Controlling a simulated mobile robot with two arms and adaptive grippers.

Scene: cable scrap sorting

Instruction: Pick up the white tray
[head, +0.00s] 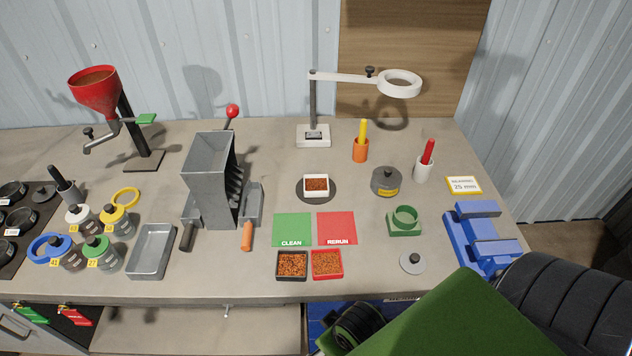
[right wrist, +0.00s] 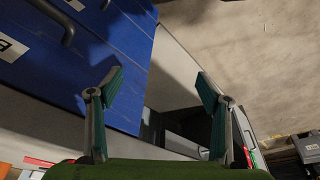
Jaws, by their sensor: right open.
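The white tray (head: 316,195) is a small square dish filled with reddish-brown granules. It sits on a dark round disc (head: 301,194) near the middle of the bench in the head view, behind the green and red mats. My right gripper (right wrist: 160,86) shows in the right wrist view with its two fingers spread and nothing between them. It is away from the tray, near blue drawer fronts, and the tray is not in that view. In the head view my right arm covers the lower right corner. My left gripper is in neither view.
A green CLEAN mat (head: 292,229) and red RERUN mat (head: 337,228) lie in front, with a black tray (head: 291,279) and red tray (head: 327,278) of granules. A magnifier lamp (head: 313,135) stands behind. A grey weight (head: 385,182) and blue vise (head: 482,240) are right.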

